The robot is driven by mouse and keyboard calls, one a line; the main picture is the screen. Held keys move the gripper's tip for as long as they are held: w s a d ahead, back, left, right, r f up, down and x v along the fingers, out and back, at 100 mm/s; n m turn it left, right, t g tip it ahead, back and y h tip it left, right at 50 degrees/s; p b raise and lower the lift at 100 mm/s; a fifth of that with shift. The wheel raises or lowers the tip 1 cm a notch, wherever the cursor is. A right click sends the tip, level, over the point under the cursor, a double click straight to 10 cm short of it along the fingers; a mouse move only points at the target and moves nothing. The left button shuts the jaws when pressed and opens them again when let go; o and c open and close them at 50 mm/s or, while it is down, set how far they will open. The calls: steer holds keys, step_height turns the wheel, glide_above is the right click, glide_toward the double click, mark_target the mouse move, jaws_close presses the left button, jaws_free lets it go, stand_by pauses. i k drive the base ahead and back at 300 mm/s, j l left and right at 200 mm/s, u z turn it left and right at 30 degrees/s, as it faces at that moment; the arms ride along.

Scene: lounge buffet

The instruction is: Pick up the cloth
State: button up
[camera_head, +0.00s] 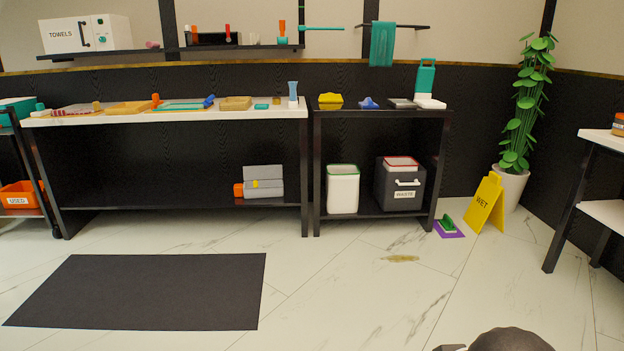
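A teal cloth (382,44) hangs folded over a dark wall rail, above the right-hand side table. A small blue item (368,102) lies on that table's top; it may be a crumpled cloth, but it is too small to tell. My gripper cannot be made out. Only a dark rounded part of my own arm shows at the bottom edge, right of centre, far from the cloth and the tables.
The dark side table (320,112) holds a yellow item (330,99), with a white bin (342,189) and a waste bin (399,184) below. A yellow wet-floor sign (485,204) stands near a floor spill (400,259). A dark mat (145,292) lies left. Open floor lies between.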

mark_target(368, 103)
steer(key=i+u, duration=0.35)
steer(key=i, duration=1.7)
